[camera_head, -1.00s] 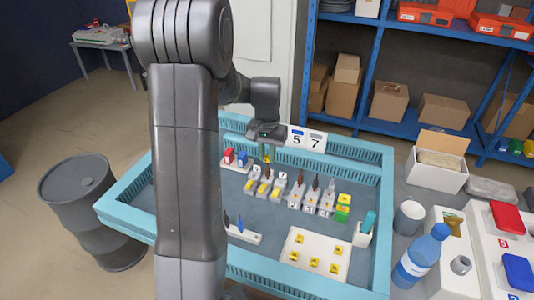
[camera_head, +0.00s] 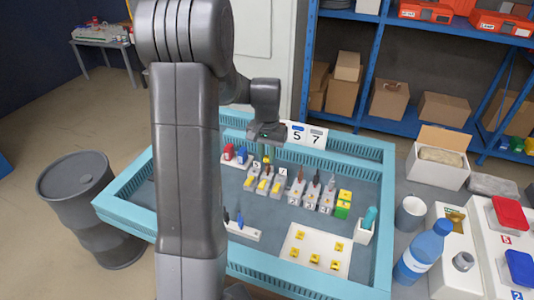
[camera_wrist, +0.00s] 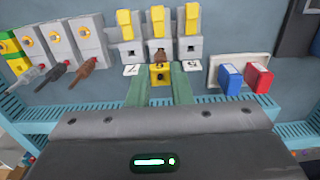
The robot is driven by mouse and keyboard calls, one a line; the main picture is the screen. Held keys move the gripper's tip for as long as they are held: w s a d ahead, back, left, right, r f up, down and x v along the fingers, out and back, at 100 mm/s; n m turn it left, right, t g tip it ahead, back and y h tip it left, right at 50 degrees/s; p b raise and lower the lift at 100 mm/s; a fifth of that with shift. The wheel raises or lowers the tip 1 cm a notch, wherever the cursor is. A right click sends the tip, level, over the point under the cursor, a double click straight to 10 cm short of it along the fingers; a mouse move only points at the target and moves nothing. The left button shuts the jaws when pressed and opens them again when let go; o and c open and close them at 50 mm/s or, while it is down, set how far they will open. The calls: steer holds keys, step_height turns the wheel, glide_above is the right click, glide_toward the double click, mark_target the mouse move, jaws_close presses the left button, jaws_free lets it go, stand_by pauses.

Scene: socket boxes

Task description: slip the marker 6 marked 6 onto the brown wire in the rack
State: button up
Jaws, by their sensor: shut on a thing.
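My gripper (camera_wrist: 160,88) is shut on a small yellow marker (camera_wrist: 160,74), held between its two green fingers; its number is not readable. In the head view my gripper (camera_head: 266,150) is over the grey blocks with yellow levers. A brown wire end (camera_wrist: 160,56) stands at the middle of these blocks in the wrist view, directly beyond the marker. I cannot tell whether the marker is around the wire or only in front of it. Another brown wire (camera_wrist: 90,64) stands in a separate row, beside a black wire (camera_wrist: 62,72) and a grey one (camera_wrist: 32,76).
A white holder with red and blue pieces (camera_wrist: 231,77) is close on the right in the wrist view. A white plate (camera_head: 320,243) with several yellow markers lies at the front right. The turquoise tray rim (camera_head: 380,240) surrounds the work area. A sign (camera_head: 307,134) stands behind.

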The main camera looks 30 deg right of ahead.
steer(key=shift+f, duration=0.35)
steer(key=o, duration=1.2)
step_height(320, 180, up, 8)
steer(key=p, duration=0.5)
steer(key=shift+f, duration=0.25)
